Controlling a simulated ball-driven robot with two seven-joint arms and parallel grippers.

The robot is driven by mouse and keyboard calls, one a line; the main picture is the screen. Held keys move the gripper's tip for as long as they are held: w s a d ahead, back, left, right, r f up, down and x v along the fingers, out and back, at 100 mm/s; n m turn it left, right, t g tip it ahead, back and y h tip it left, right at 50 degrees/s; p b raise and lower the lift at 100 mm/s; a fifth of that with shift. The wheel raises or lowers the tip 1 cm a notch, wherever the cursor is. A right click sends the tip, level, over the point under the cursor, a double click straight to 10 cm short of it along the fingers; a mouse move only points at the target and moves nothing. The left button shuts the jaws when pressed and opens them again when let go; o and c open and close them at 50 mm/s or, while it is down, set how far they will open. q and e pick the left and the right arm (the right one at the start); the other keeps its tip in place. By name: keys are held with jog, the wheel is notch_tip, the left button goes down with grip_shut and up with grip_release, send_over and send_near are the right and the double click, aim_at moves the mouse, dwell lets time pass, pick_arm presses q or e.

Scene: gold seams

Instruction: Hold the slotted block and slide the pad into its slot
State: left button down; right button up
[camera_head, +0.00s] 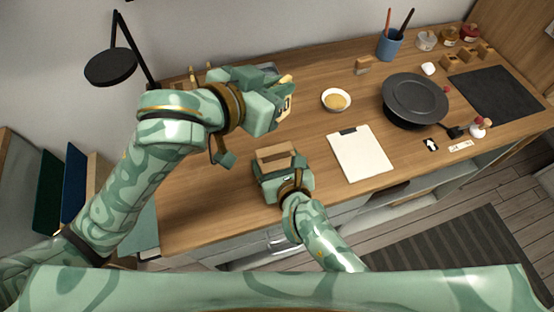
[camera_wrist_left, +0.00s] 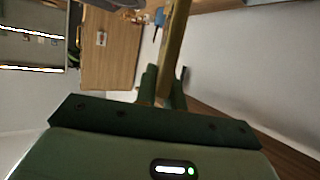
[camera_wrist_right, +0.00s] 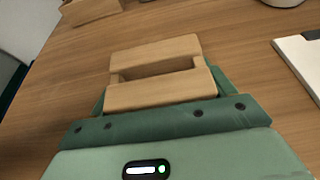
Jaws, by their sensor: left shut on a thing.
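The slotted block (camera_head: 277,151) is pale wood and stands on the table near its front edge. In the right wrist view the block (camera_wrist_right: 155,72) shows a long slot across its top, with nothing in it. My right gripper (camera_head: 281,165) is low at the block, a finger along each side; I cannot tell whether they press on it. My left gripper (camera_head: 283,93) is raised above the table, behind the block in the head view. It is shut on a thin yellowish pad, seen nearly edge-on in the left wrist view (camera_wrist_left: 175,45).
A white clipboard (camera_head: 360,155) lies right of the block. Behind it stand a bowl (camera_head: 336,100) and a dark round pan-like thing (camera_head: 415,98). A black lamp (camera_head: 111,67) rises at the back left. Bare wood lies between block and clipboard.

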pick_arm(q)
jog(key=shift+w+a, duration=0.15)
jog(key=shift+a, duration=0.05)
notch_tip(320, 180, down, 5)
jog(key=m+g+h, duration=0.1)
jog(key=m+g, duration=0.2)
jog(key=m+g+h, duration=0.2)
jog(key=m+g, duration=0.1)
jog(key=shift+d+f+h, duration=0.15)
jog(key=shift+f+h, duration=0.05)
jog(key=shift+h, duration=0.1)
send_over(277, 162)
jog(key=w, duration=0.1)
notch_tip(277, 162, down, 7)
jog(key=shift+w+r, duration=0.2)
jog(key=shift+f, duration=0.35)
dwell(0.6)
jog(key=shift+f, duration=0.4)
jog(key=shift+f, duration=0.3)
dwell(0.3)
jog(key=shift+f, duration=0.4)
